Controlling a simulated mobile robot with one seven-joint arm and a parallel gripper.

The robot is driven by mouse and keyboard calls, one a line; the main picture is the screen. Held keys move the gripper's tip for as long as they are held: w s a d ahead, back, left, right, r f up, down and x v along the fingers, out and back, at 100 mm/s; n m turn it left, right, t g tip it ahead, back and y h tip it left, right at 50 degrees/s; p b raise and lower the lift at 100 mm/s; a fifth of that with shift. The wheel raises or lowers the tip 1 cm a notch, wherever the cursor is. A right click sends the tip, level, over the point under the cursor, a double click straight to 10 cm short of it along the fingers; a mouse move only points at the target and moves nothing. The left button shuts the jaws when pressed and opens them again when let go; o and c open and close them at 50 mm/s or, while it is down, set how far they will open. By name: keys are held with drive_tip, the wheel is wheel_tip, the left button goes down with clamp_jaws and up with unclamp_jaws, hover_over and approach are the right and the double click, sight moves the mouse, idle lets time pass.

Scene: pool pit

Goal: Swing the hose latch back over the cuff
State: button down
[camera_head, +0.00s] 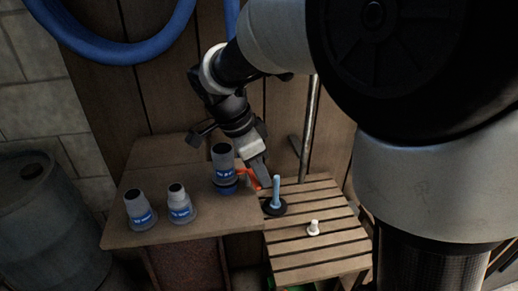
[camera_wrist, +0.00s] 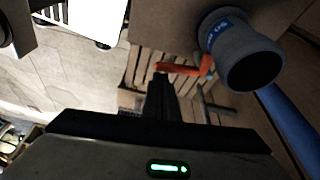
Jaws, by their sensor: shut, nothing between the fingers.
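The cuff (camera_head: 223,158) is a grey sleeve with a blue label, upright on a dark blue base at the right part of the brown board. It also shows in the wrist view (camera_wrist: 240,50) at the upper right. The orange-red latch (camera_head: 249,177) sticks out to the right from the cuff's base. In the wrist view the latch (camera_wrist: 180,70) reaches left from beside the cuff, in front of my fingers. My gripper (camera_head: 262,178) is shut and empty, close by the latch's outer end; it also shows in the wrist view (camera_wrist: 160,82). I cannot tell whether they touch.
Two more grey cuffs (camera_head: 140,211) (camera_head: 180,204) stand on the brown board (camera_head: 190,233) at left. A light blue upright rod (camera_head: 277,190) on a black disc and a small white piece (camera_head: 313,228) are on the slatted bench (camera_head: 320,252). A blue hose (camera_head: 130,52) hangs behind.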

drive_tip(key=shift+w, duration=0.1)
drive_tip(key=shift+w+d, duration=0.15)
drive_tip(key=shift+w, duration=0.55)
wheel_tip(320, 180, up, 10)
drive_tip(key=p, duration=0.1)
drive_tip(key=shift+d+f, duration=0.25)
drive_tip(key=shift+d, duration=0.05)
drive_tip(key=shift+w, duration=0.1)
